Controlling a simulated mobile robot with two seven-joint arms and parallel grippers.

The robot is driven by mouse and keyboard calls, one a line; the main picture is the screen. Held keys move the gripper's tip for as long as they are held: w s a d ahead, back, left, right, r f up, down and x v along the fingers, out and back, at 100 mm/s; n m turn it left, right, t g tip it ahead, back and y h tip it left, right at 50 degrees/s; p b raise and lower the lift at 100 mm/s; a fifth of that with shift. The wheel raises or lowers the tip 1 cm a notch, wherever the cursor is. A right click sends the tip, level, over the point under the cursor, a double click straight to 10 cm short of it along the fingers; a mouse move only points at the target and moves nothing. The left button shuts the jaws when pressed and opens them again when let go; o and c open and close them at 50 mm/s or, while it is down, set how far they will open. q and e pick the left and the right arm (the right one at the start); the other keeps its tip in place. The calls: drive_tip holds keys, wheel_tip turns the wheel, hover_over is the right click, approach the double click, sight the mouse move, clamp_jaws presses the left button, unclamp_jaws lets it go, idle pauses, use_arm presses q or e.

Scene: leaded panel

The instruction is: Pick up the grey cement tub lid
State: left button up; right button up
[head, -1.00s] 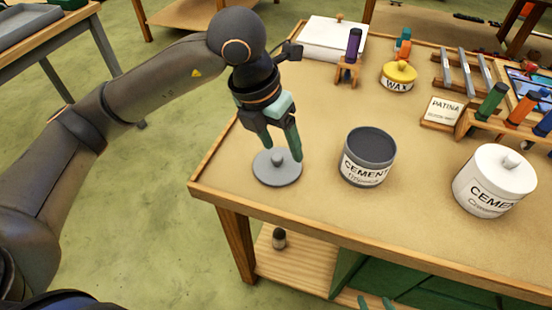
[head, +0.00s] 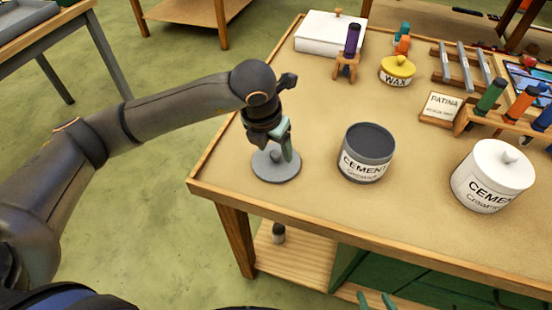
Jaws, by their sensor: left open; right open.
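The grey cement tub lid (head: 276,172) is a flat round disc with a small knob. It lies on the table near its left corner. My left gripper (head: 274,154) is open and points down at the lid's knob, with its fingers close around it. I cannot tell whether they touch it. The grey cement tub (head: 367,153) stands open to the right of the lid, with dark grey content. My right gripper (head: 376,301) shows only as green fingertips at the bottom edge, open and away from the lid.
A white cement tub (head: 491,178) with its lid on stands at the right. A yellow-lidded wax tin (head: 397,71), a purple-capped bottle on a stand (head: 351,42) and a white box (head: 325,36) stand farther back. The table is clear in front of the tubs.

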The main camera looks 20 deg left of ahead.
use_arm(q)
drive_tip(key=shift+w+d+f, duration=0.1)
drive_tip(key=shift+w+f, duration=0.1)
drive_tip(key=shift+f, duration=0.5)
drive_tip(key=shift+c, duration=0.4)
clamp_jaws()
